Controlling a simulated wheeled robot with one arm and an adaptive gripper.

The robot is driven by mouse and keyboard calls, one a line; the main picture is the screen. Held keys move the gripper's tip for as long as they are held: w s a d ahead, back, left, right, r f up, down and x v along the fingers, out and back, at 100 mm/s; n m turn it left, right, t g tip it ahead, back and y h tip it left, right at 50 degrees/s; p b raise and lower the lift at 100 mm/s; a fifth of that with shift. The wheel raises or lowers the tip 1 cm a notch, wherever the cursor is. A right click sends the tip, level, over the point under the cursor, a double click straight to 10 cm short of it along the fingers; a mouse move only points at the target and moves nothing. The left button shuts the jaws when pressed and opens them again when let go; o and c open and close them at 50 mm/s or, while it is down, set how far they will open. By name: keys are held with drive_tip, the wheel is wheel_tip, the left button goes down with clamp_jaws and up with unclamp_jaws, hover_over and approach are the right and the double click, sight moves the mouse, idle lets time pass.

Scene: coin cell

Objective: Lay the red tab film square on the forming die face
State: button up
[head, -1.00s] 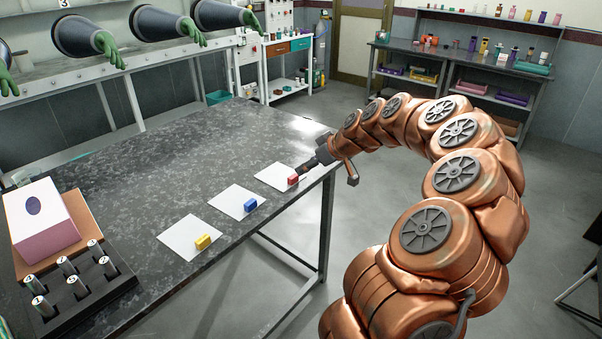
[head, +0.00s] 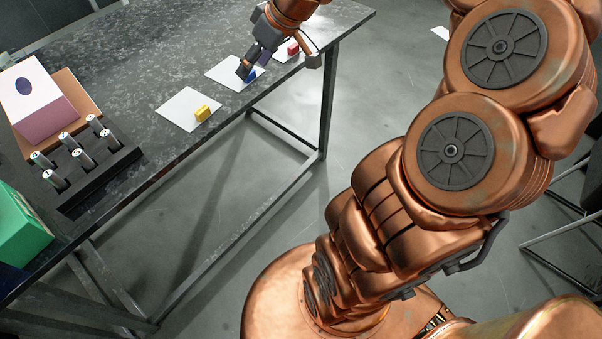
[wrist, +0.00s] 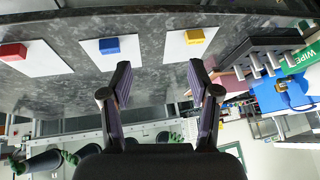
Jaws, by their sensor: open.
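The red tab (head: 293,49) sits on a white film square (head: 283,53) at the table's far right edge, partly behind my gripper. In the wrist view the red tab (wrist: 13,51) and its film square (wrist: 38,58) lie flat at far left. My gripper (head: 247,68) is in front of the blue tab; the wrist view shows its two fingers (wrist: 160,76) apart with nothing between them. A block with a pale sloping face and a dark oval (head: 30,97), likely the forming die, stands on a brown board at the table's left. Nothing lies on that face.
A blue tab (head: 251,74) and a yellow tab (head: 202,113) sit on their own white squares beside the red one. A black rack (head: 100,178) of several metal cylinders stands before the block. A green box (head: 20,225) is at lower left. The table's middle is clear.

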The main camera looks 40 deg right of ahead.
drive_tip(key=s+a+f+g+h, duration=0.1)
drive_tip(key=s+a+f+g, duration=0.2)
drive_tip(key=s+a, duration=0.75)
drive_tip(key=s+f+m+g+h, duration=0.1)
drive_tip(key=s+f+m, duration=0.1)
drive_tip(key=s, duration=0.7)
drive_tip(key=s+f+m+g+h, duration=0.1)
drive_tip(key=s+f+m+g, duration=0.1)
drive_tip(key=s, duration=0.7)
drive_tip(key=shift+d+f+g+h, duration=0.2)
drive_tip(key=shift+d+g+h, duration=0.1)
drive_tip(key=shift+d+h, duration=0.1)
drive_tip(key=shift+s, duration=0.1)
wheel_tip(320, 180, up, 3)
drive_tip(key=p, duration=0.3)
drive_tip(key=shift+r, duration=0.15)
